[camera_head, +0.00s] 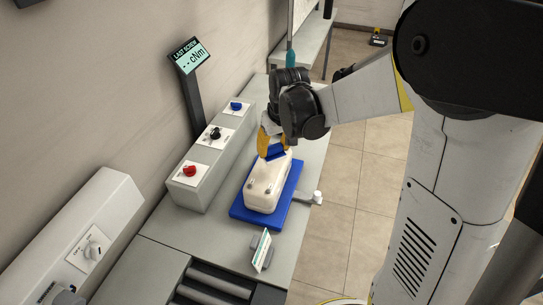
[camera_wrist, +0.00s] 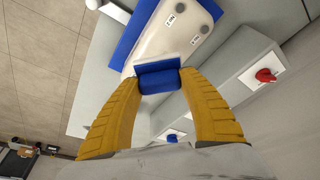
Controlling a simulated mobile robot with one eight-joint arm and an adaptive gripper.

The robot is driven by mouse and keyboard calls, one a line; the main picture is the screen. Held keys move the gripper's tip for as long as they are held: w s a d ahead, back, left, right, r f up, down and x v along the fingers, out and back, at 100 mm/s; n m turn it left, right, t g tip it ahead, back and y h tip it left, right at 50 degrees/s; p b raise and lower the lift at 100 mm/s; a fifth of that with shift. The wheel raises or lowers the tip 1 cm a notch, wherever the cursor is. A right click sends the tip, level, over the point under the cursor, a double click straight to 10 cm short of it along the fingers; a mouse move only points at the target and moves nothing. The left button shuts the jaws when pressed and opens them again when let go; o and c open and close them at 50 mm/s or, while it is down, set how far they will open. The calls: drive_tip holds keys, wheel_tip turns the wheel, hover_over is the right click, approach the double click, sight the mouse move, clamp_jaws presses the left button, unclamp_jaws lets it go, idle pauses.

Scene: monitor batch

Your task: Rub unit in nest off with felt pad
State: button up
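The white unit (camera_head: 263,193) lies in the blue nest (camera_head: 240,212) on the workbench; both also show in the wrist view, the unit (camera_wrist: 178,35) and part of the nest (camera_wrist: 128,40). My gripper (camera_head: 272,153) is over the far end of the unit. In the wrist view its yellow fingers (camera_wrist: 160,88) are closed around a blue block, which looks like the felt pad (camera_wrist: 158,80). The pad (camera_head: 275,152) is at the unit's far end and seems to touch it; the exact contact is hard to tell. Two grey round spots show on the unit's top.
A grey console (camera_head: 212,160) with red, black and blue knobs stands left of the nest. A display on a post (camera_head: 190,55) rises behind it. A small green-white card (camera_head: 262,250) stands in front, near rollers (camera_head: 215,282). A white-tipped lever (camera_head: 317,197) sticks out right of the nest.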

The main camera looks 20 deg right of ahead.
drive_tip(key=c, duration=0.6)
drive_tip(key=shift+f+b, duration=2.35)
drive_tip(key=shift+f, duration=0.65)
